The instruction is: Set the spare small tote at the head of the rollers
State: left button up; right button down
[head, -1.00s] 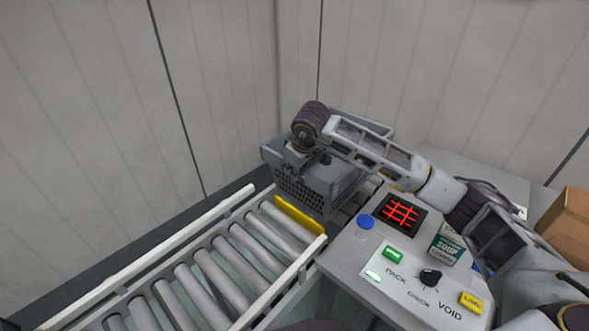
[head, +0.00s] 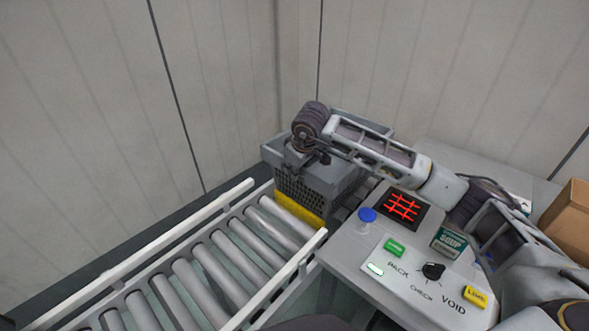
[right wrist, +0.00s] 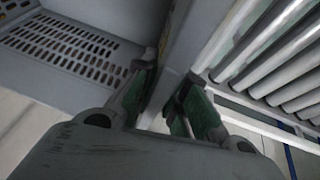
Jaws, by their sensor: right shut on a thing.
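The small tote (head: 306,190) is grey with perforated walls. It stands at the far end of the roller conveyor (head: 222,262), just behind a yellow plate (head: 298,210) across the last roller. The plate hides the bottom of the near wall, so I cannot tell what the tote rests on. My right gripper (head: 305,163) reaches over the tote from the right and is shut on its rim. In the right wrist view the fingers (right wrist: 168,80) pinch the wall, with the perforated inside of the tote (right wrist: 70,48) on the left. My left gripper is not in view.
Right of the rollers is a control panel (head: 345,253) with a red-lit grid, blue knob (head: 366,215), black dial (head: 433,271) and labelled buttons. A soup box (head: 449,242) stands on it under my right arm. A cardboard box (head: 567,222) is far right. Walls close off the back.

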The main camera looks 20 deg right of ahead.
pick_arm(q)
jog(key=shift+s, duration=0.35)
pick_arm(e)
jog(key=shift+r, duration=0.15)
jog(key=c, duration=1.8)
grip_release()
jog(key=shift+c, duration=0.2)
jog(key=o, duration=0.5)
jog(key=shift+f, duration=0.2)
jog(key=shift+s+r, duration=0.25)
jog(key=shift+r, duration=0.35)
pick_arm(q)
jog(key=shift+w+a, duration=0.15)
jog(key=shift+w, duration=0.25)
pick_arm(e)
jog(key=v, duration=1.1)
